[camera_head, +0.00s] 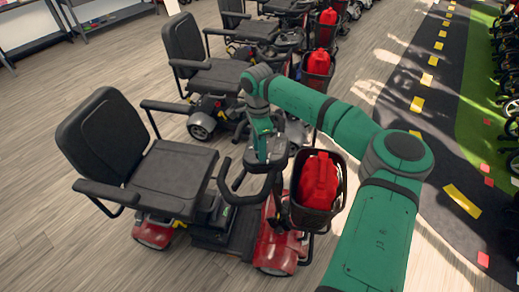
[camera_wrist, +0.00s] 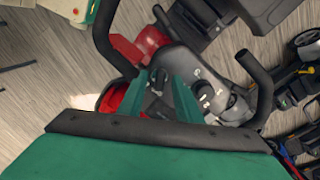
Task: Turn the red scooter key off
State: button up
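The red scooter (camera_head: 277,245) stands at the front, with a black seat, handlebars and a front basket. Its dark console (camera_wrist: 207,93) shows in the wrist view with dials and white markings, between the two black handlebar grips. My gripper (camera_wrist: 160,77) is over the console, its two green fingers apart and pointing at the console's left part. A small dark part (camera_wrist: 157,82) lies between the fingertips; I cannot tell whether it is the key or whether the fingers touch it. In the head view my gripper (camera_head: 267,158) is just above the handlebars, and the key is hidden.
More scooters (camera_head: 205,75) stand in a row behind. Grey floor (camera_head: 60,235) is clear at the left.

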notch_tip(320, 180, up, 10)
jog(key=shift+w+a, duration=0.2)
jog(key=shift+w, duration=0.15)
dwell(0.4)
